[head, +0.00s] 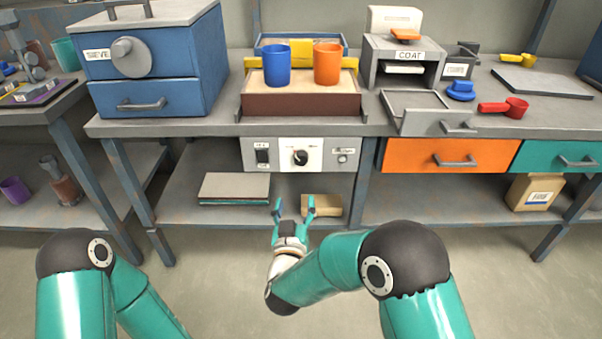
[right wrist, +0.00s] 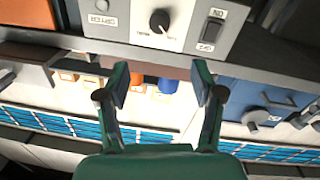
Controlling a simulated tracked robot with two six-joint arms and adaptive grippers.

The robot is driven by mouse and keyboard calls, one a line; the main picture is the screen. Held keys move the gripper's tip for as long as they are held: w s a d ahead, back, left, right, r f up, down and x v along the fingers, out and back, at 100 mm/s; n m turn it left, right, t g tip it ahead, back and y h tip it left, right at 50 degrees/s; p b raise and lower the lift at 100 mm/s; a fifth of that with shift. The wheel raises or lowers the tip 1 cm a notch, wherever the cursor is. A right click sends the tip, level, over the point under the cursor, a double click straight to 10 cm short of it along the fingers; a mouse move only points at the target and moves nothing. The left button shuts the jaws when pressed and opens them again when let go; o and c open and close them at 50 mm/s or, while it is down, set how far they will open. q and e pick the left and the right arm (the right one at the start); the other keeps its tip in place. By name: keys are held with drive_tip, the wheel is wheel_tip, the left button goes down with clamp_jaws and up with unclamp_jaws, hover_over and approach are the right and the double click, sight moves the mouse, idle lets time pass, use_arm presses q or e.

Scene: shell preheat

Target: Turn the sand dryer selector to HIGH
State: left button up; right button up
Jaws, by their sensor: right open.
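The selector (head: 300,157) is a black round knob on a white plate, in the middle of the grey control panel (head: 256,143) under the bench top. It also shows at the top of the right wrist view (right wrist: 159,21), where the picture is turned over. Its position markings are too small to read. My right gripper (head: 293,207) is open and empty, below and in front of the panel, apart from the knob. In the right wrist view its two fingers (right wrist: 160,75) stand wide apart below the knob. My left arm shows at the lower left; its gripper is out of view.
A rocker switch (head: 263,156) sits left of the knob, a small button (head: 342,158) right. Above stands a brown-fronted unit (head: 300,103) with a blue cup (head: 277,65) and an orange cup (head: 327,64). An orange drawer (head: 420,155) is at the right. The space before the panel is clear.

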sight(300, 161)
drive_tip(key=w, duration=0.5)
drive_tip(key=w+b, duration=0.1)
drive_tip(key=w, duration=0.5)
drive_tip(key=w+d+b, duration=0.1)
drive_tip(key=w, duration=0.4)
drive_tip(key=shift+w, duration=0.2)
drive_tip(key=c, duration=1.1)
drive_tip(key=shift+c, duration=0.2)
